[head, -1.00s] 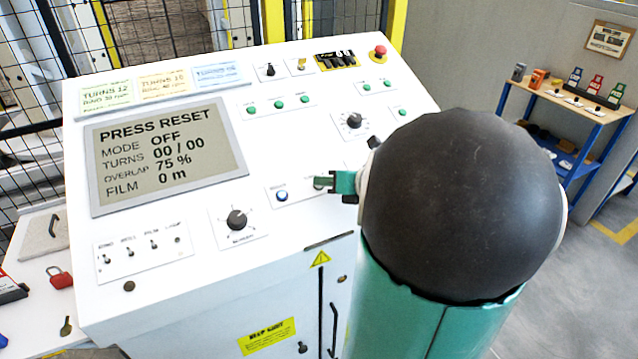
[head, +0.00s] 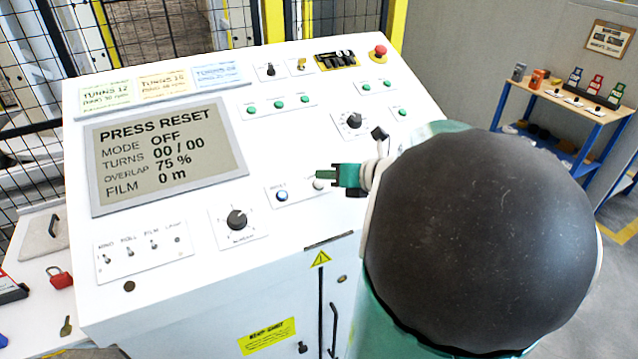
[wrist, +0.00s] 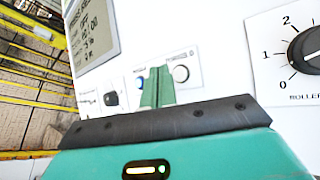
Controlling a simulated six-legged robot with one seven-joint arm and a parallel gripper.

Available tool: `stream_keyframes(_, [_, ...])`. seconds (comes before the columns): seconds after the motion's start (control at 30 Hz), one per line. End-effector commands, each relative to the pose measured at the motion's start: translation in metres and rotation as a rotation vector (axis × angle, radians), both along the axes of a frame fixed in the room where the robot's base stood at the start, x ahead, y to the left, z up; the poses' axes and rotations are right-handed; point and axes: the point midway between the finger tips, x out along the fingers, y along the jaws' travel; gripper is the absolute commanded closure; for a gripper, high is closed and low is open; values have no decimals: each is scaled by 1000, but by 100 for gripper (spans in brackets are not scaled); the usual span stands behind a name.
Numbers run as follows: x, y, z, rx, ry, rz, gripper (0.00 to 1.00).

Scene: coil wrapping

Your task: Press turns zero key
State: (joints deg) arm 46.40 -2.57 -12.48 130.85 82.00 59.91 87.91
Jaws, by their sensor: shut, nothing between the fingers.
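The turns zero key is a round pale button (wrist: 181,74) with a label above it in the wrist view. In the head view this pale button (head: 319,184) shows just below my fingertips, partly covered. My gripper (head: 322,174) has its green fingers shut and empty, over the panel beside the key. In the wrist view my gripper (wrist: 157,72) appears just left of the key; I cannot tell whether it touches the panel. A blue-lit button (head: 282,196) sits left of the key.
A black knob (head: 237,219) lies below left, and another knob (head: 353,121) above right. A roller knob (wrist: 308,52) is at right in the wrist view. A red emergency button (head: 380,51) stands at the panel's top right.

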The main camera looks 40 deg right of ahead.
Motion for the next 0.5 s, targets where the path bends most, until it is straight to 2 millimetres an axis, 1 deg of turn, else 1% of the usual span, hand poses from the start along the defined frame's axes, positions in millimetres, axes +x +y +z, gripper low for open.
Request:
stream_keyframes(0.03, [-2,1,5,-2,-2,0,100])
stream_keyframes(0.3, [-11,3,28,-2,-2,-1,100])
stream_keyframes(0.5, [-15,4,34,0,0,-1,100])
